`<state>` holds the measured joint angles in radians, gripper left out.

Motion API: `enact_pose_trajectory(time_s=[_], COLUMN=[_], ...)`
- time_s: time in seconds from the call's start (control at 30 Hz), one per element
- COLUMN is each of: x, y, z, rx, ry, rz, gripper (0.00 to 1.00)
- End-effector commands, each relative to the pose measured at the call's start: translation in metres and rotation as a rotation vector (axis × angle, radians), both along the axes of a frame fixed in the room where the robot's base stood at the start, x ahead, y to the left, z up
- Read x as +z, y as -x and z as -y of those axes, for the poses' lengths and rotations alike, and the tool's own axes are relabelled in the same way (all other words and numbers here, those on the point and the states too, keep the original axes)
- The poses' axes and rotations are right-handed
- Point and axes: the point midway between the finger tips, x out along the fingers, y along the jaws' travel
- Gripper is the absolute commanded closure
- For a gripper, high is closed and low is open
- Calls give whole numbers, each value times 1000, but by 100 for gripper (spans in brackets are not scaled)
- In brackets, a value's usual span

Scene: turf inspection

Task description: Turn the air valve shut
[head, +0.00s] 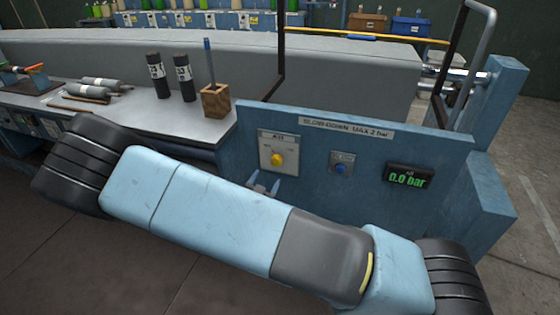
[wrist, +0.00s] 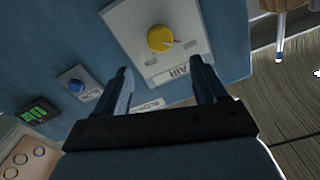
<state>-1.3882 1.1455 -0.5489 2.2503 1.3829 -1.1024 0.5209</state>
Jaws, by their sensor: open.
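The air valve is a round yellow knob (head: 278,159) on a pale plate marked AIR, on the blue upright panel (head: 432,140). In the wrist view the yellow knob (wrist: 161,39) sits ahead of my gripper, between the lines of its two fingers. My gripper (head: 262,188) is just below and left of the plate in the head view, partly hidden behind my arm. In the wrist view my gripper (wrist: 164,88) has its fingers wide apart with nothing between them. The knob is apart from the fingers.
A blue button (head: 341,168) and a display (head: 408,178) reading 0.0 bar are right of the valve. A black bar frame rises behind the panel.

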Motion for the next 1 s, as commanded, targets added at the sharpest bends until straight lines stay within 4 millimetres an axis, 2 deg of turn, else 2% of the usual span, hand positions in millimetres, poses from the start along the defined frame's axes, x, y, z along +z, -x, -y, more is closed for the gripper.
enact_pose_trajectory(time_s=[0.3, 0.53, 0.73, 1.0], x=[0, 0, 0, 0], y=[-54, -87, -103, -106], z=[20, 33, 38, 39], rx=[-2, -2, -1, 0], ry=[-1, -1, -1, -1], rz=[0, 0, -1, -2], gripper=[29, 29, 29, 29])
